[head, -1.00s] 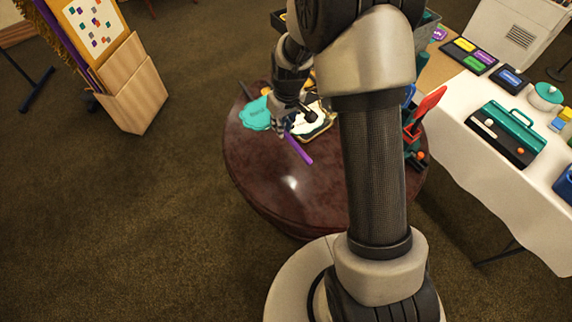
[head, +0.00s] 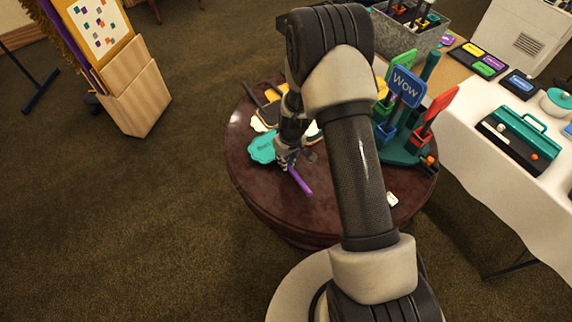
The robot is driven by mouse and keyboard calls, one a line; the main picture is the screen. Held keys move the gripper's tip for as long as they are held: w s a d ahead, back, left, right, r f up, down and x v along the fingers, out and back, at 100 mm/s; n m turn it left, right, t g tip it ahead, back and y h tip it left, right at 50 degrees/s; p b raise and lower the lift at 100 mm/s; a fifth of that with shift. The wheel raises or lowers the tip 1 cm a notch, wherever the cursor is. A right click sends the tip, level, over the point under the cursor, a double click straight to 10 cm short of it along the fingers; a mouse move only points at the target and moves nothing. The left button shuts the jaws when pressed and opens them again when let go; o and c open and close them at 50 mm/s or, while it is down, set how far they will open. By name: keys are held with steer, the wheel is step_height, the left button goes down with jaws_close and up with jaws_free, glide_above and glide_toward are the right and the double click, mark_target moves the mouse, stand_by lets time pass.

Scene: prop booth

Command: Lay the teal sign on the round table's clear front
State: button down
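The teal sign (head: 262,149) shows in the head view over the left part of the dark red round table (head: 262,192). It has a wavy-edged teal face with dark lettering, and a purple stick (head: 303,183) that points toward the table's front. My gripper (head: 287,163) is around the stick close to the face and appears shut on it. My fingers hide the join of face and stick. I cannot tell whether the sign touches the tabletop or hangs just above it. The tabletop's front left is bare; my arm hides part of its middle.
A dark green rack (head: 405,150) with a blue "Wow" sign (head: 407,86) and other signs stands at the table's right. A small white item (head: 392,199) lies at the front right. More props lie behind my gripper. A white-clothed table (head: 480,170) adjoins at right.

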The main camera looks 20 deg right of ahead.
steer(key=shift+f, duration=1.25)
steer(key=shift+b, duration=0.3)
steer(key=shift+f, duration=0.2)
steer(key=c, duration=1.6)
jaws_free()
